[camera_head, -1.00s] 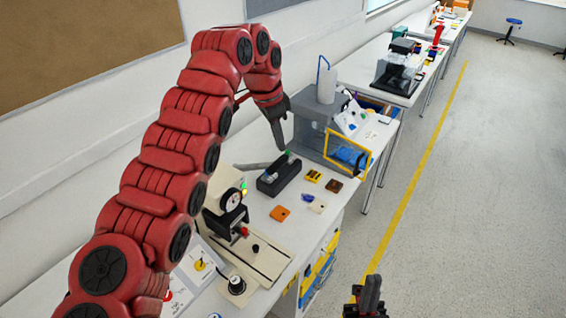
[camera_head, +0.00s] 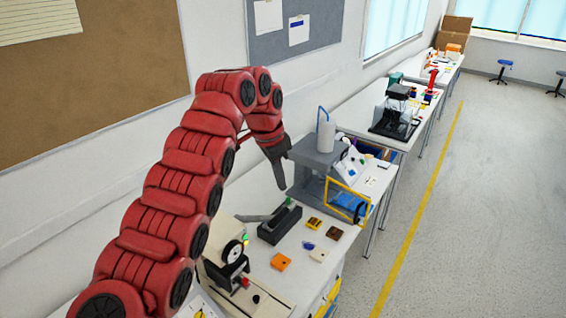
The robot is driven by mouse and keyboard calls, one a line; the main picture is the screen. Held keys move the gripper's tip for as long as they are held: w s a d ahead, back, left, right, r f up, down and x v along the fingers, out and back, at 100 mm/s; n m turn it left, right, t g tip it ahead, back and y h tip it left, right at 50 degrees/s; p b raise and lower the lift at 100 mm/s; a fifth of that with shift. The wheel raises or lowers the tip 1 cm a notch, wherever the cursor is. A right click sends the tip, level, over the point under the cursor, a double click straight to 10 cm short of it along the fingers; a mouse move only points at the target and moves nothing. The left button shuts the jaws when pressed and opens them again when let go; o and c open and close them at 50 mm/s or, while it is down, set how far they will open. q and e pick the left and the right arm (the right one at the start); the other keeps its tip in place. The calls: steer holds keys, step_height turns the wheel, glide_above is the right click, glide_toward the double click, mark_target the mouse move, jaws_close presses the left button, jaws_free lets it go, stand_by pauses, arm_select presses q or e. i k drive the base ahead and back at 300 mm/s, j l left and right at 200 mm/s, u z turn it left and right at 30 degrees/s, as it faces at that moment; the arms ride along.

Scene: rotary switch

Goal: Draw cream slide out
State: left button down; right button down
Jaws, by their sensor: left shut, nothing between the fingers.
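A cream device (camera_head: 219,262) with a round dial stands at the lower middle of the head view. A flat cream slide or base (camera_head: 275,302) extends from its front; the bottom picture edge cuts it off, and I cannot tell how far it is drawn out. A black part with a red knob (camera_head: 245,282) sits at the device's front. My left arm hides part of the device's left side. My right gripper is out of view.
A black holder (camera_head: 280,224) stands behind the cream device. An orange piece (camera_head: 281,261) and several small coloured pieces lie to the right. A grey machine with a yellow frame (camera_head: 348,201) stands farther back. The floor (camera_head: 475,220) at right is clear.

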mark_target(249, 301)
steer(key=k, duration=1)
